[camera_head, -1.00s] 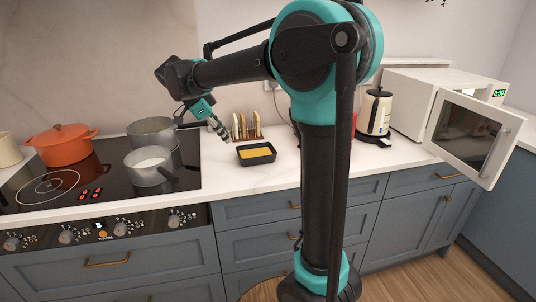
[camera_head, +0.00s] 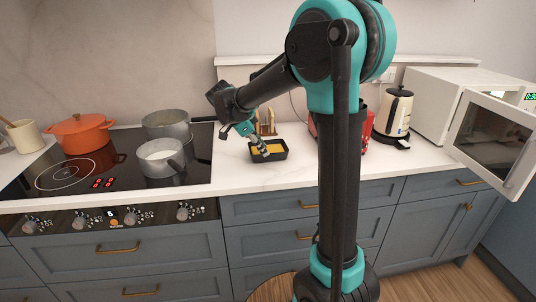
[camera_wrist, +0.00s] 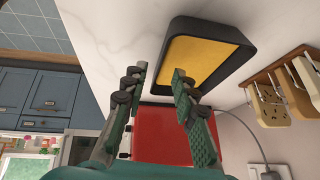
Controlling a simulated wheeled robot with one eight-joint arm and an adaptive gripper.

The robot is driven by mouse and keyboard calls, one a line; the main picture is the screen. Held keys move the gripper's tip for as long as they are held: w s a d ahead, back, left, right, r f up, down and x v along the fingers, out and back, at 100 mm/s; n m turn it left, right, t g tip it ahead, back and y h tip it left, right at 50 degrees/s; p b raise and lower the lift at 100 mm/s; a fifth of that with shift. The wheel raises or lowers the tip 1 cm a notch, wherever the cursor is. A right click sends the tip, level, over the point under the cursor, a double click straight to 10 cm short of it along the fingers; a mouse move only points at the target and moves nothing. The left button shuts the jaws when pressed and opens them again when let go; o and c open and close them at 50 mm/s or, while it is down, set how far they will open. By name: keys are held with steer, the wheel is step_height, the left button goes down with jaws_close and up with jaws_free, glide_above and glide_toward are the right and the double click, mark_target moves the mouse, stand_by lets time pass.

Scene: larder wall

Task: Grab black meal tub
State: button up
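The black meal tub (camera_head: 283,156) is a shallow rectangular tray with yellow food inside. It sits on the white counter to the right of the hob. In the wrist view the tub (camera_wrist: 243,62) lies at the upper middle right, its yellow contents facing the camera. My gripper (camera_head: 262,149) is above the tub in the head view and overlaps its near left part. In the wrist view my gripper (camera_wrist: 160,73) has its two fingers apart with nothing between them. The right fingertip appears close to the tub's edge; I cannot tell whether it touches.
Pots (camera_head: 161,157) and an orange casserole (camera_head: 82,134) stand on the hob at left. A wooden rack (camera_wrist: 290,85) is beside the tub. A red appliance (camera_wrist: 163,133), a kettle (camera_head: 397,112) and an open microwave (camera_head: 445,105) are to the right. Counter in front is clear.

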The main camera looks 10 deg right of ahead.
mark_target(271, 155)
steer(key=shift+d+x, duration=0.15)
steer(key=shift+x, duration=1.3)
steer(key=shift+d+x, duration=0.15)
steer(key=shift+x, duration=1.3)
steer(key=shift+r, duration=0.2)
steer(key=shift+c, duration=0.3)
jaws_close()
steer(key=shift+s, duration=0.1)
